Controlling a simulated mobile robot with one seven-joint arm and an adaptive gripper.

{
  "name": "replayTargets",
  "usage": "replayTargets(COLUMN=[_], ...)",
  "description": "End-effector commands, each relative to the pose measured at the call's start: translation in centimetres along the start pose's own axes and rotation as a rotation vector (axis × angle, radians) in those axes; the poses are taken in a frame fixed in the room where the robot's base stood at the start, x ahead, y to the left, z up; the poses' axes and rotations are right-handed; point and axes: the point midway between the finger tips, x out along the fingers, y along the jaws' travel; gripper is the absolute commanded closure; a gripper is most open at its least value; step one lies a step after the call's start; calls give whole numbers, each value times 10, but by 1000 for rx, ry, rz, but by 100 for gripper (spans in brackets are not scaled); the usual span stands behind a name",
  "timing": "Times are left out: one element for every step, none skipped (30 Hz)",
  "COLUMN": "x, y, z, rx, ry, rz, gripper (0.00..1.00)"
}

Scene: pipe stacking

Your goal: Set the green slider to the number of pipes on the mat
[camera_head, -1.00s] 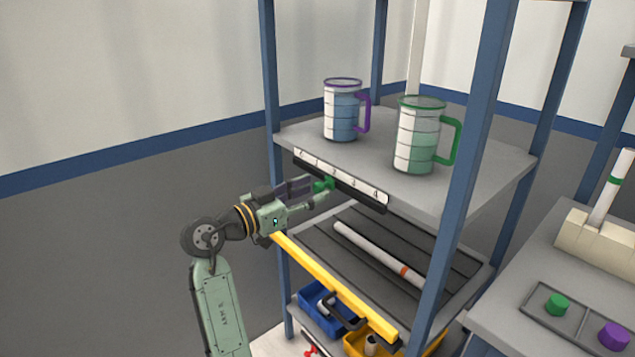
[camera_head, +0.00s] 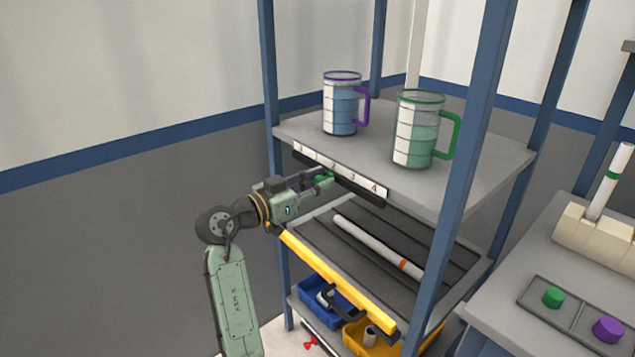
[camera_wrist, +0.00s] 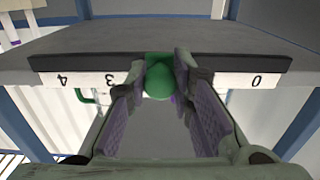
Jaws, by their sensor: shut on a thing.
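The green slider (camera_head: 322,178) sits on the dark rail at the front edge of the top shelf, below a white number strip (camera_head: 374,188). My gripper (camera_head: 326,178) is shut on it; the wrist view shows the slider's round green knob (camera_wrist: 159,80) between both fingers. In that view the strip appears upside down; 4, 3 and 0 are readable. The knob stands between 3 and 0, and my fingers hide the numbers there. One white pipe (camera_head: 375,243) with an orange band lies on the dark grooved mat (camera_head: 432,247) on the shelf below.
A purple-handled mug (camera_head: 342,108) and a green-handled mug (camera_head: 414,135) stand on the top shelf. A yellow bar (camera_head: 335,287) edges the mat shelf. Blue posts (camera_head: 470,150) frame the rack. Blue and yellow bins sit below. A side table with green and purple knobs stands at right.

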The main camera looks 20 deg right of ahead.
Motion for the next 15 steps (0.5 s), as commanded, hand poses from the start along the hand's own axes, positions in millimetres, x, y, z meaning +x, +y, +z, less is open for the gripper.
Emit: replayTargets(x=[0, 0, 0, 0, 0, 0, 0, 0, 0, 0, 0, 0, 0, 0, 0], y=[0, 0, 0, 0, 0, 0, 0, 0, 0, 0, 0, 0, 0, 0, 0], z=[0, 0, 0, 0, 0, 0, 0, 0, 0, 0, 0, 0, 0, 0, 0], rx=[0, 0, 0, 0, 0, 0, 0, 0, 0, 0, 0, 0, 0, 0, 0], ry=[0, 0, 0, 0, 0, 0, 0, 0, 0, 0, 0, 0, 0, 0, 0], rz=[0, 0, 0, 0, 0, 0, 0, 0, 0, 0, 0, 0, 0, 0, 0], gripper=[90, 92, 94, 96, 98, 100, 100, 100, 100, 100, 100, 100, 100, 100, 100])
